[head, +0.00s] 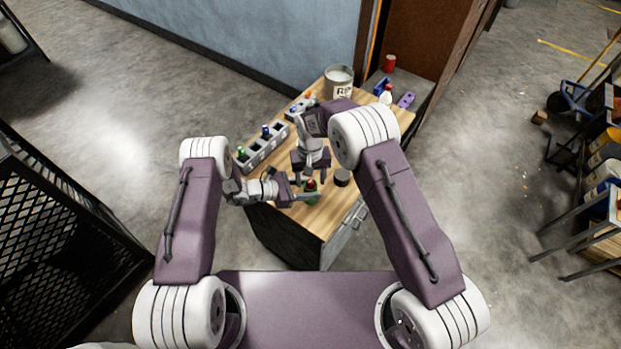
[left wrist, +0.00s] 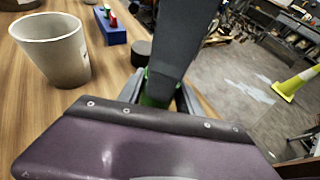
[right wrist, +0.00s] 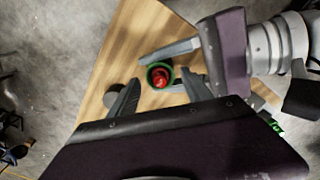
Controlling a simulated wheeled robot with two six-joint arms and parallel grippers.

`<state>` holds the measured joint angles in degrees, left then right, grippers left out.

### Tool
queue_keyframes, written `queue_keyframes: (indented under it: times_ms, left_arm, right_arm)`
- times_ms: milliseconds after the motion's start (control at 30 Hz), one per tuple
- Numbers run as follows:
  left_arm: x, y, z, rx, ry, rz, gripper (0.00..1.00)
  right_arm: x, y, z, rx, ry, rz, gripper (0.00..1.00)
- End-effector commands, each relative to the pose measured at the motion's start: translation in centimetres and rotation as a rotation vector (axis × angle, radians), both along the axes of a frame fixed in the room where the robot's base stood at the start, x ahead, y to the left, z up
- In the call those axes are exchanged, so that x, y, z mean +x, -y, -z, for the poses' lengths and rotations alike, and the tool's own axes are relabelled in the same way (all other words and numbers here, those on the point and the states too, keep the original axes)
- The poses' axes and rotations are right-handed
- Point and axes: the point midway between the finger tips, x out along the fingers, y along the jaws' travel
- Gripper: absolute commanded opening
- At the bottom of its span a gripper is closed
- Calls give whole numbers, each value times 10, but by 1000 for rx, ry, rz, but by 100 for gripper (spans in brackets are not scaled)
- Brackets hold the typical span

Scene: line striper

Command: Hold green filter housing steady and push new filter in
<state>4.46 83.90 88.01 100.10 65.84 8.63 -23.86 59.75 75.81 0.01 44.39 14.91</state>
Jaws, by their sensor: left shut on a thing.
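The green filter housing (head: 311,197) stands upright near the front edge of the wooden worktop. In the right wrist view its green rim (right wrist: 149,76) surrounds a red filter (right wrist: 159,79); how deep it sits I cannot tell. The red top (head: 311,184) also shows in the head view. My left gripper (head: 308,198) is shut on the housing from the left; in the left wrist view a bit of green (left wrist: 155,92) shows between its fingers. My right gripper (right wrist: 160,77) is open above the housing, with its fingers on either side of the filter. Contact with the filter is not clear.
A dark round cap (head: 342,177) lies right of the housing. A grey tray (head: 262,158) with small coloured items stands at the left edge. A pail (head: 339,80), a red can (head: 389,63) and a purple block (head: 407,100) are at the back. Middle wood is partly clear.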

Motion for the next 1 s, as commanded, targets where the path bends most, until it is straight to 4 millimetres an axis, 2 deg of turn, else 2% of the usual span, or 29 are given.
queue_keyframes:
  times_ms: [267,1000]
  left_arm:
    - [0,0,0,-1,0,0,0]
    - [0,0,0,-1,0,0,0]
  right_arm:
    - [0,0,-2,0,1,0,57]
    - [0,0,-65,1,2,0,57]
